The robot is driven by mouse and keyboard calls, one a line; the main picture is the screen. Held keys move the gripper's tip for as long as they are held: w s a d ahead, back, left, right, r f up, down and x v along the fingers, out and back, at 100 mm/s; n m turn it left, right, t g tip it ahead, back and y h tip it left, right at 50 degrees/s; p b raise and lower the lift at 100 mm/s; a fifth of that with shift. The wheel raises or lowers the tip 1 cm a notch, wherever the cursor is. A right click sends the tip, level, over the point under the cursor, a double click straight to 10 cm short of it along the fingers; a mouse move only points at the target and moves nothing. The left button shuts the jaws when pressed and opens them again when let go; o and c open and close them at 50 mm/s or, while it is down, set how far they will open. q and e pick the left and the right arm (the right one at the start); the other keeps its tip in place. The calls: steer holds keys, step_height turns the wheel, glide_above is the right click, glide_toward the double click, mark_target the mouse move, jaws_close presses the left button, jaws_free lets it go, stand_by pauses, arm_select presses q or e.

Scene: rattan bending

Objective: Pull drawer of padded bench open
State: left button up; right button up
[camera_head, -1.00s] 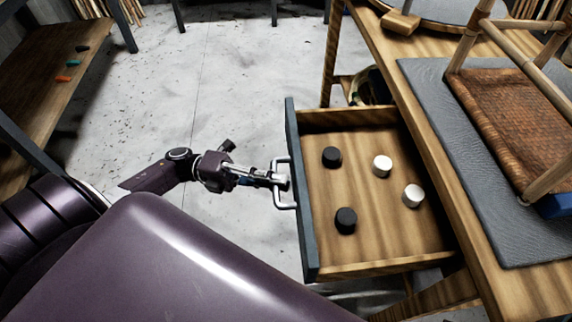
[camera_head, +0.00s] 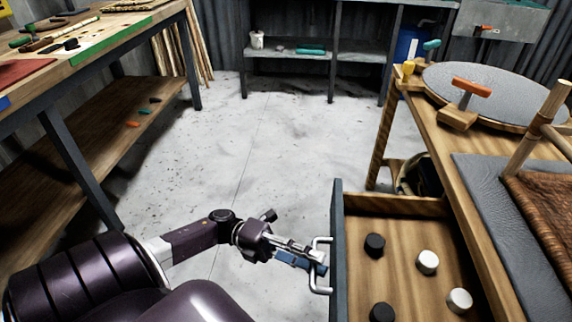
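The drawer (camera_head: 400,225) of the padded bench (camera_head: 446,165) stands pulled out, with its inside in view. Two black and two white round pieces lie in it, among them a black one (camera_head: 375,245) and a white one (camera_head: 428,262). The dark drawer front (camera_head: 338,250) carries a metal handle (camera_head: 317,282). My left gripper (camera_head: 318,262) is at the handle, its fingertips by the bar. Whether the fingers are closed around the bar is too small to tell. The lower part of the drawer is cut off by the picture edge. My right gripper is out of view.
A grey pad (camera_head: 500,205) with a wood and woven seat frame (camera_head: 545,210) lies on the bench top. A round grey disc (camera_head: 490,88) sits farther back. A workbench (camera_head: 100,60) with tools stands at left. The concrete floor (camera_head: 240,140) between is clear.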

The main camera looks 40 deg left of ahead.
arm_select(q)
steer(key=v, duration=1.1)
steer(key=shift+a, duration=0.3)
steer(key=shift+s, duration=0.1)
